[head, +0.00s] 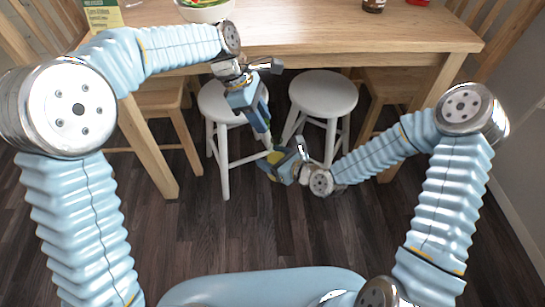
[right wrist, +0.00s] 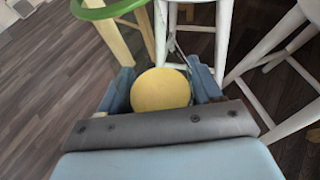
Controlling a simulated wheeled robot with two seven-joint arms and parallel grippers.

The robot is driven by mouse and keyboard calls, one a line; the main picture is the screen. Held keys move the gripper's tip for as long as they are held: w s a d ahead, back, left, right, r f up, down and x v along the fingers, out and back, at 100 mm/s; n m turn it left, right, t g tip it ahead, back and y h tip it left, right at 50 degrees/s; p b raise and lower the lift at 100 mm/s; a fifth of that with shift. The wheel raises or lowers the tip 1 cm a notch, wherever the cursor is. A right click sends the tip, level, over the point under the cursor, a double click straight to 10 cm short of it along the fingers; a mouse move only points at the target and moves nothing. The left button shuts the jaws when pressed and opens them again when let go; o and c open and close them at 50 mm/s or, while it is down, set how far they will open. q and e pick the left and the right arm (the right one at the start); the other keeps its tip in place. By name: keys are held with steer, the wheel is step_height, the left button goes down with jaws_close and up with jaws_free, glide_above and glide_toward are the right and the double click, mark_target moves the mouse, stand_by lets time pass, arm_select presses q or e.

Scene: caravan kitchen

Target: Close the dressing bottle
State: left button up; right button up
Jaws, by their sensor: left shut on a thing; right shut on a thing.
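My right gripper (head: 277,163) is low in the middle of the head view, shut on a yellow thing that appears to be the dressing bottle. In the right wrist view the dressing bottle (right wrist: 160,90) is a round yellow face between the two fingers. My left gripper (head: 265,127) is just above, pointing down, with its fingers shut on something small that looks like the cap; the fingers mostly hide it. The two grippers are very close together. I cannot tell whether the cap touches the bottle.
Both grippers are in front of the wooden table (head: 350,35). Two white stools (head: 323,93) (head: 216,100) stand just behind them. A salad bowl (head: 205,12), a green carton (head: 102,14) and a dark jar (head: 374,4) are on the table. The dark floor (head: 230,235) nearer me is clear.

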mark_target(281, 136)
arm_select(q)
steer(key=d+r, duration=0.1)
steer(key=d+r+n, duration=0.2)
steer(key=shift+s+d+r+t, duration=0.1)
steer(key=shift+s+d+t, duration=0.05)
steer(key=shift+s+t, duration=0.15)
steer(key=shift+f, duration=2)
steer(key=shift+f, duration=0.9)
steer(key=shift+f, duration=0.55)
